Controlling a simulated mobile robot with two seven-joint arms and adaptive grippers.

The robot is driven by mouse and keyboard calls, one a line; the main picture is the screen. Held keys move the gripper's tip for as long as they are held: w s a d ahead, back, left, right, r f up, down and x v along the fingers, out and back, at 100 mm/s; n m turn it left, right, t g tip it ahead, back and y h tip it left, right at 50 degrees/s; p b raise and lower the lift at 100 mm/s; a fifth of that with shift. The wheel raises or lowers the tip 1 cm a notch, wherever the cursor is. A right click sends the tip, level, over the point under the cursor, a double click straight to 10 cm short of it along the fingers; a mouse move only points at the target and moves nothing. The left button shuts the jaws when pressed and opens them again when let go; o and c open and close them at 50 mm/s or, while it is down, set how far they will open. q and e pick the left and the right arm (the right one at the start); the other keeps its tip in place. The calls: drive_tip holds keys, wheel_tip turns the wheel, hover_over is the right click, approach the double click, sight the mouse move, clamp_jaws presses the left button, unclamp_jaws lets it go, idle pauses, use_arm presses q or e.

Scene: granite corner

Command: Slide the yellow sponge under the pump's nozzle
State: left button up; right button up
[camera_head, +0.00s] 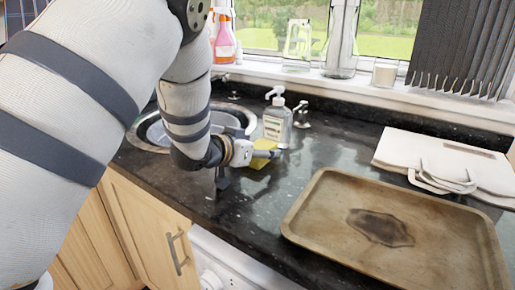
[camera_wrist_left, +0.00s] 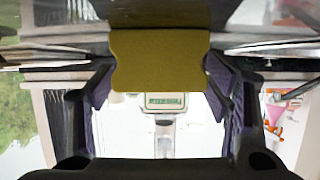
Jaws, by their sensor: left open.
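The yellow sponge (camera_head: 261,155) is on the dark counter in front of the pump bottle. My left gripper (camera_head: 249,167) is at it and hides part of it. In the left wrist view the sponge (camera_wrist_left: 158,68) lies between the spread, open fingers (camera_wrist_left: 160,90); I cannot tell whether they touch it. The clear pump bottle (camera_head: 277,124) stands upright behind the sponge, its white nozzle (camera_head: 272,93) pointing left. Its green-lettered label (camera_wrist_left: 166,100) shows upside down beyond the sponge in the wrist view. My right gripper is not in view.
A round sink (camera_head: 238,113) lies behind my left arm. A worn brown tray (camera_head: 322,190) fills the right front, with a white folded item (camera_head: 440,160) behind it. A small metal fixture (camera_head: 301,116) stands right of the bottle. Counter between sponge and tray is clear.

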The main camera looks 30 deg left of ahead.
use_arm(q)
drive_tip(key=v, duration=1.2)
drive_tip(key=shift+s, duration=0.1)
